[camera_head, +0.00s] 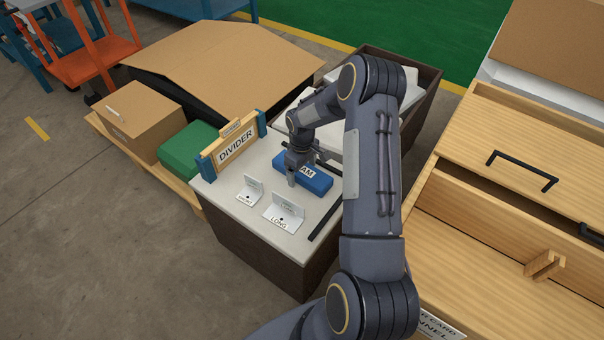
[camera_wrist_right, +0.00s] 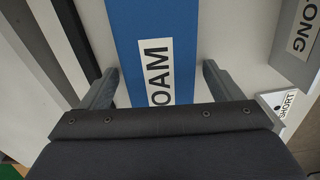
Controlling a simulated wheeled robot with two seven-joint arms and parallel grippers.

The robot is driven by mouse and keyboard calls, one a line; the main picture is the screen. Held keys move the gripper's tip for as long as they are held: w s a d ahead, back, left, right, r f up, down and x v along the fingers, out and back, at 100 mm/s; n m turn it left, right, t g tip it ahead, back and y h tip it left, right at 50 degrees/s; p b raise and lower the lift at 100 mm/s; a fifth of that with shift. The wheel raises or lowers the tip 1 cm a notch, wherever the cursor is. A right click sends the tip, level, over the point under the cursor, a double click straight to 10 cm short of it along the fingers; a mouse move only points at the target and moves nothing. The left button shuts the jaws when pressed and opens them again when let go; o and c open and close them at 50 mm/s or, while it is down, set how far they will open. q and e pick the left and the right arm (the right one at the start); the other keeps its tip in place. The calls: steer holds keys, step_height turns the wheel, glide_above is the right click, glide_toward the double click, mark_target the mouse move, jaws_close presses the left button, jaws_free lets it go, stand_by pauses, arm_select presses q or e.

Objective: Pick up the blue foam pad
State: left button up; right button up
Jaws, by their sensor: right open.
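The blue foam pad (camera_head: 317,184) lies flat on the pale top of the dark workbench, with a white label on it. My right gripper (camera_head: 298,168) is over the pad, pointing down, and partly hides it. In the right wrist view the pad (camera_wrist_right: 150,22) runs between the two spread fingers of the right gripper (camera_wrist_right: 161,78), with a gap on each side. Neither finger appears to touch it. The fingers are open and hold nothing. My left gripper is not in view.
White brackets labelled LONG (camera_head: 283,213) and SHORT (camera_head: 249,190) stand in front of the pad. A wooden DIVIDER panel (camera_head: 236,147) with blue ends stands to the left. A black bar (camera_head: 325,221) lies at the right edge. A wooden drawer unit (camera_head: 480,150) stands further right.

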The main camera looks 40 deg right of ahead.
steer(key=shift+c, duration=0.4)
steer(key=c, duration=1)
steer(key=shift+r, duration=0.1)
